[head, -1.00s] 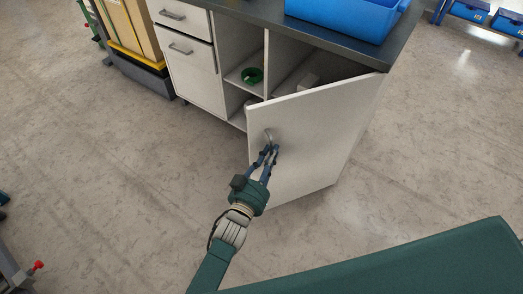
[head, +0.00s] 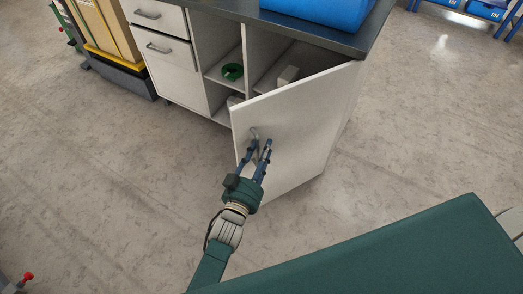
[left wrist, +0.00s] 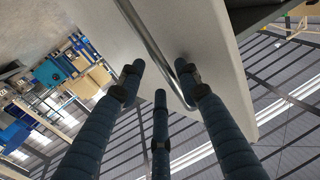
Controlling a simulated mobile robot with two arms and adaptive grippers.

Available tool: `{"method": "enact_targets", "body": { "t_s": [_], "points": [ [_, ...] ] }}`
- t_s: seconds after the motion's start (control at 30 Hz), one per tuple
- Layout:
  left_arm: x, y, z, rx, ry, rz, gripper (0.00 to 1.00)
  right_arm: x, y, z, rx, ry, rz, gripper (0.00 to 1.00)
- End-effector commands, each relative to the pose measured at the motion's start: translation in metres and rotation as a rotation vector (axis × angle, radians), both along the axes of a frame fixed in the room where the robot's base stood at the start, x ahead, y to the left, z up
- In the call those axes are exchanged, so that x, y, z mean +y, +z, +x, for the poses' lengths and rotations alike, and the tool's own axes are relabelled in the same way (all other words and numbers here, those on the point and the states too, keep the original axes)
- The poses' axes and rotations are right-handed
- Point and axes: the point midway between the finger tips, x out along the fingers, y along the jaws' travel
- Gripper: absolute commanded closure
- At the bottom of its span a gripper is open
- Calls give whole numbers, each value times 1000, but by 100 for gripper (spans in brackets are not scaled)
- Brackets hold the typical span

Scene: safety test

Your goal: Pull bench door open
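The white bench door (head: 300,125) stands ajar, swung out from the cabinet front in the head view. Its metal bar handle (head: 254,133) is near the door's free edge. My left gripper (head: 260,148) is at the handle with its fingers spread apart. In the left wrist view the handle (left wrist: 155,50) runs between the open fingers (left wrist: 160,82), close to the right finger, and the door (left wrist: 185,35) fills the upper middle. Whether any finger touches the handle is hard to tell. My right gripper is out of view.
The cabinet's open shelves hold a green ring (head: 232,71) and a pale block (head: 288,75). A blue bin (head: 320,10) sits on the dark benchtop (head: 350,42). Drawers (head: 160,18) are at left. Floor (head: 110,180) left of the door is clear.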

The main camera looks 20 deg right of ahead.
Motion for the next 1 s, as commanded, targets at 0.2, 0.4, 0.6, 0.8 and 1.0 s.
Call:
{"method": "enact_targets", "body": {
  "t_s": [0.2,0.4,0.6,0.8,1.0],
  "points": [
    [3,-2,-1,2,2,2,66,2,0,0,1,-4,4,100],
    [19,-3,-23,4,2,4,66,2,0,0,0,-3,2,100],
    [44,-3,-58,4,0,3,66,1,0,0,0,-3,2,100],
    [64,-2,-85,4,-1,2,66,1,0,0,0,-2,2,100],
    [71,-1,-96,1,-1,0,66,1,0,0,0,-2,1,100]
  ]
}}
